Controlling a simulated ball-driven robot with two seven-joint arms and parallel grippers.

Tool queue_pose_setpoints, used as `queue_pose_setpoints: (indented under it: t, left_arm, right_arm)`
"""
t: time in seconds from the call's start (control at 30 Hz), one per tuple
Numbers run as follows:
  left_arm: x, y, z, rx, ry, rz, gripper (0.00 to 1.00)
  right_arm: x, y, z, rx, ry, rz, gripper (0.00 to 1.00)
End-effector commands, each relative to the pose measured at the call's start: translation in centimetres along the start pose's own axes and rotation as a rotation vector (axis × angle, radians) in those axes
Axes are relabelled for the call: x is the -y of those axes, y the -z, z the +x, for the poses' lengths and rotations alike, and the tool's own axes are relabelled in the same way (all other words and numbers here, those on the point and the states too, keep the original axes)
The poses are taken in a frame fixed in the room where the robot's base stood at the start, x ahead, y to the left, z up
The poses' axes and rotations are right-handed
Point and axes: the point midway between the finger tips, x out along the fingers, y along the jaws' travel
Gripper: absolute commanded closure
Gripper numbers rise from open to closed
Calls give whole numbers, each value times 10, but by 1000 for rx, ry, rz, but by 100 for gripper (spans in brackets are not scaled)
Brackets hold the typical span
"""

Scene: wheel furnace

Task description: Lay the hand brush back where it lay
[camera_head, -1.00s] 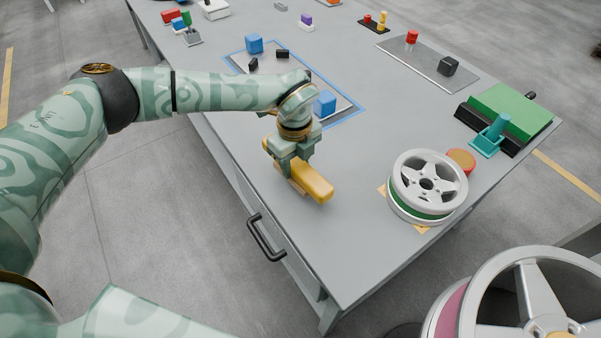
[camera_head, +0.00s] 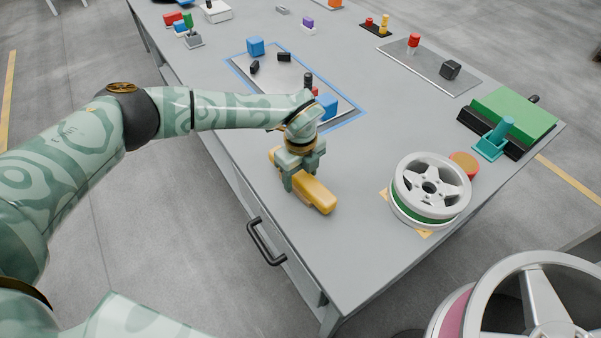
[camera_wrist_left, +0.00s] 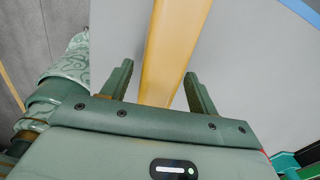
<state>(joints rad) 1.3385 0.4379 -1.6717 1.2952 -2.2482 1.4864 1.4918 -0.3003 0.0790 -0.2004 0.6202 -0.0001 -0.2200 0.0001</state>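The hand brush (camera_head: 316,196) has a yellow body and lies on the grey table near its front edge, in front of the blue-edged tray. In the head view my left gripper (camera_head: 300,180) is right over the brush, its fingers on either side of it. In the left wrist view the yellow brush (camera_wrist_left: 174,45) runs between the two spread fingers, with a gap on each side. The left gripper is open around the brush and does not clamp it. The brush's underside is hidden. My right gripper is not in view.
A wheel with a green band (camera_head: 431,190) stands to the right of the brush, beside an orange-red button (camera_head: 465,163). The blue-edged tray (camera_head: 346,118) with blocks lies behind the wrist. A drawer handle (camera_head: 265,243) juts from the table front. The tabletop between brush and wheel is clear.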

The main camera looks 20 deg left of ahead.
Motion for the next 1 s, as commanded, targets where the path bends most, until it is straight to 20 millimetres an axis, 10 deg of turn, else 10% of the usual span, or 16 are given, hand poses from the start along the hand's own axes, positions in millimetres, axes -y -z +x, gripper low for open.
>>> queue_pose_setpoints:
  t: [0.3, 0.7, 1.0]
  left_arm:
    - [0, -1, 3, -1, 0, 2, 40]
    - [-6, 3, -112, 3, 5, 0, 40]
    - [-7, 4, -159, 1, 0, 0, 40]
  right_arm:
    - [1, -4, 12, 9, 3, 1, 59]
    - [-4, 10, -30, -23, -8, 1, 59]
    - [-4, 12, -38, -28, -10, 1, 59]
